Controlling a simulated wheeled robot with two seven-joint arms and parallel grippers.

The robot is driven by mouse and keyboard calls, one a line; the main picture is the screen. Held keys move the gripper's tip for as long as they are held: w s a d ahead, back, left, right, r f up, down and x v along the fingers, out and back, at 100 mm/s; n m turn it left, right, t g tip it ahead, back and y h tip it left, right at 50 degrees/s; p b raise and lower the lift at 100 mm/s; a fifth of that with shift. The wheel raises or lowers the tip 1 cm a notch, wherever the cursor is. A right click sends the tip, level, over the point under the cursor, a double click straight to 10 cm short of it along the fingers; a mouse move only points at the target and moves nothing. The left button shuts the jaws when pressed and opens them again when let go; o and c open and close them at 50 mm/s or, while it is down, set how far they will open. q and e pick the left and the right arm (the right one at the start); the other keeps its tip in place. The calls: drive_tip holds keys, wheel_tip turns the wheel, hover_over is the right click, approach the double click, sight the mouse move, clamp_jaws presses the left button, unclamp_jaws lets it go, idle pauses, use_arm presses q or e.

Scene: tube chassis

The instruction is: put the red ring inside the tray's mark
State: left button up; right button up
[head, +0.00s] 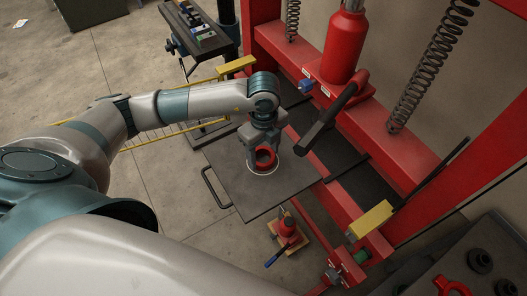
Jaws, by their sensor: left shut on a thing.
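My left gripper (262,158) points down over the dark tray (222,178) and is shut on the red ring (264,153). The ring's opening faces the camera, and the fingers hide part of it. The tray's mark is a thin pale circle (262,174); its near edge shows just below the ring and fingers, and its far part is hidden. The ring appears over the mark; I cannot tell whether it touches the tray. My right gripper is not in view.
A red press frame (375,125) with a bottle jack (341,45), a dark lever (325,120) and springs stands right of the tray. A small red jack (287,224) is on the floor below. A tool cart (200,35) stands behind. A dark surface at bottom right holds a red part (452,286).

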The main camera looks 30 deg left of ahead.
sight(263, 162)
use_arm(q)
drive_tip(key=o, duration=1.2)
drive_tip(key=shift+r, duration=0.3)
drive_tip(key=shift+r+b, duration=2)
drive_tip(key=shift+r, duration=3.8)
